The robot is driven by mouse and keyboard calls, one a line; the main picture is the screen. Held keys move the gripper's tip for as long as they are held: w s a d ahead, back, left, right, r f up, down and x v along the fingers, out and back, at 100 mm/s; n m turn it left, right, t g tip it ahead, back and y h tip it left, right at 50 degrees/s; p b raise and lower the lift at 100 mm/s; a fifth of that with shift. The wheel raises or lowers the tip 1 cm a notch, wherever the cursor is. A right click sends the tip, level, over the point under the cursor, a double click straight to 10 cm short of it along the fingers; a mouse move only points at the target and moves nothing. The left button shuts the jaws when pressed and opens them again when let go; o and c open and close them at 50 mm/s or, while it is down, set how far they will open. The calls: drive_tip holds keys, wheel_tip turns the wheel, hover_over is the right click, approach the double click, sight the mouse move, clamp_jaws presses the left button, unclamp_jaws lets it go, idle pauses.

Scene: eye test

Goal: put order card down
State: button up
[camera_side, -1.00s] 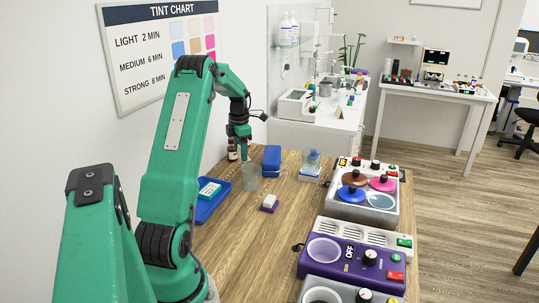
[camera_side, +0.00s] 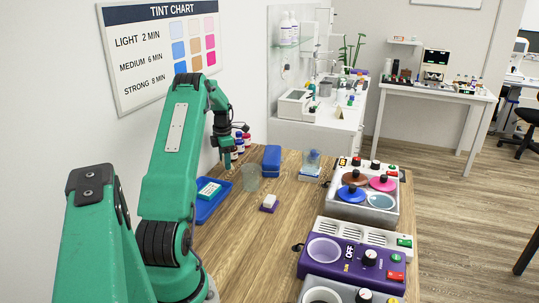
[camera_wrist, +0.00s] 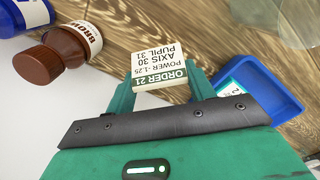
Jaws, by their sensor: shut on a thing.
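In the wrist view, the order card (camera_wrist: 158,62) is a small white block with a green band reading "ORDER 21", upside down in the picture. My gripper (camera_wrist: 160,80) is shut on it, one green finger at each side. In the side view, my gripper (camera_side: 226,154) is near the wall, above and behind the blue tray (camera_side: 203,213). I cannot make out the card there. The tray lies on the wooden table and holds a white and green item (camera_side: 209,189). The tray also shows right of the card in the wrist view (camera_wrist: 283,98).
Several bottles (camera_side: 239,143) stand behind my gripper; a brown-capped one (camera_wrist: 62,47) is close left of the card. A clear beaker (camera_side: 251,178), a blue case (camera_side: 271,160) and a white-purple block (camera_side: 269,203) stand right. The table's middle is bare.

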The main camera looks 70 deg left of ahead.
drive_tip(key=shift+f, duration=1.3)
drive_tip(key=shift+f, duration=0.15)
drive_tip(key=o, duration=0.9)
drive_tip(key=shift+o, duration=0.2)
wheel_tip(320, 180, up, 12)
drive_tip(key=shift+r, duration=0.15)
drive_tip(key=shift+w+d, duration=0.1)
